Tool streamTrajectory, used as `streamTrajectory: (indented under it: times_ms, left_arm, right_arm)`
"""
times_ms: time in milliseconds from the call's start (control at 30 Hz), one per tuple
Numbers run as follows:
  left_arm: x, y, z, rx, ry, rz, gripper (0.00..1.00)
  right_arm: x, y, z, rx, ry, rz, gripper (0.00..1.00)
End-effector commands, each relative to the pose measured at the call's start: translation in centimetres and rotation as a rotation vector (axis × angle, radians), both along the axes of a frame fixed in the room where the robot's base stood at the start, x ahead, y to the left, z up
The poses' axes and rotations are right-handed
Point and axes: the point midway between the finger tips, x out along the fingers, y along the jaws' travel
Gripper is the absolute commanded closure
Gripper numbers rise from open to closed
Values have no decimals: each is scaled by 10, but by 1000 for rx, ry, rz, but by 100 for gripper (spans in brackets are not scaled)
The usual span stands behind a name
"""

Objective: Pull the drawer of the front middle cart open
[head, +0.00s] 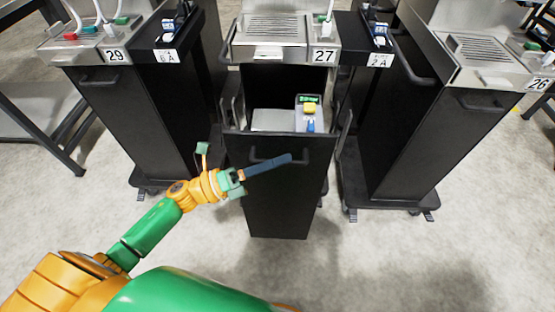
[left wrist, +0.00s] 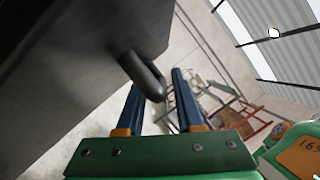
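The front middle cart, labelled 27 (head: 323,56), has its black drawer front (head: 275,200) standing out towards me. The drawer is open, with its inside showing behind the front. A dark bar handle (head: 256,155) is on the upper part of the drawer front. My left gripper (head: 289,158) is at the handle, its dark blue fingers partly covering it. In the left wrist view, the fingers (left wrist: 158,88) are spread apart, and the rounded handle end (left wrist: 148,78) lies between them. I cannot tell whether they touch it. My right gripper is not in view.
In the drawer are a pale box (head: 272,120) and a small device with yellow and blue parts (head: 309,112). Cart 29 (head: 130,120) stands to the left and cart 26 (head: 430,120) to the right. The floor (head: 370,260) before the drawer is clear.

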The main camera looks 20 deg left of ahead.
Motion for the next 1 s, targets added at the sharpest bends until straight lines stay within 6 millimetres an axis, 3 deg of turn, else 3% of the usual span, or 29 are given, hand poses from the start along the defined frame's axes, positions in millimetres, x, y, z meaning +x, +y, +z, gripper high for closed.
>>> streamTrajectory:
  times_ms: [300,700,1000]
  left_arm:
    - [-1,1,-1,-1,0,1,53]
    - [-38,54,-17,1,1,1,53]
    - [-40,57,-15,-1,0,1,53]
  right_arm:
    - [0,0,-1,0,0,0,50]
    - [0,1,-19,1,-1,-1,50]
    - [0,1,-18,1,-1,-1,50]
